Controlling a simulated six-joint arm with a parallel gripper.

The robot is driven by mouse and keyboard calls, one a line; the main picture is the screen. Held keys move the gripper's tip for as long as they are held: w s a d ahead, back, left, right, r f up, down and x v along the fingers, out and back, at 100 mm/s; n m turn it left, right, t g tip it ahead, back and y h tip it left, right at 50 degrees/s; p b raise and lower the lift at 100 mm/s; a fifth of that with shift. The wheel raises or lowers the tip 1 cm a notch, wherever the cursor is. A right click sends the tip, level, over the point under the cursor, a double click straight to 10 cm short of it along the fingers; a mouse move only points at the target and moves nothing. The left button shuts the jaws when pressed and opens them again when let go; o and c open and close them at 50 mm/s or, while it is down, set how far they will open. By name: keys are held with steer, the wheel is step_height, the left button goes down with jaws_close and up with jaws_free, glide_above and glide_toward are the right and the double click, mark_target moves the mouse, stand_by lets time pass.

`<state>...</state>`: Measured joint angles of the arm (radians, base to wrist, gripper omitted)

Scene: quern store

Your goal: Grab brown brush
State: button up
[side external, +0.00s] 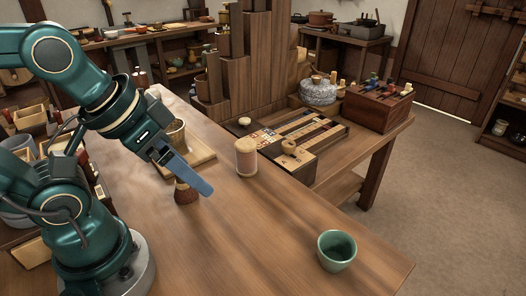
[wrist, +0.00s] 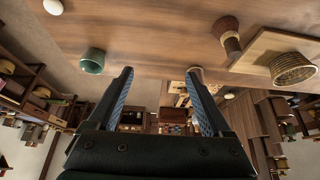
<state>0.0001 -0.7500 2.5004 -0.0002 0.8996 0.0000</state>
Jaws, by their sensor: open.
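The brown brush (side external: 186,192) stands on the wooden table in the side view, bristles down, partly overlapped by my gripper. In the wrist view the brush (wrist: 228,34) is at the upper right, outside the space between the fingers. My gripper (side external: 205,187) is open and angled down over the table near the brush. In the wrist view its two blue-padded fingers (wrist: 160,75) are wide apart with nothing held between them. The side view does not clearly show the gap between gripper and brush.
A woven basket (side external: 176,132) sits on a wooden board behind the brush. A pale lidded jar (side external: 246,158) stands to the right. A green cup (side external: 337,250) stands near the front right corner. A game board (side external: 300,140) lies farther back. The table between brush and cup is clear.

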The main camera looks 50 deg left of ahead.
stand_by(0.4)
steer(key=shift+c, duration=0.9)
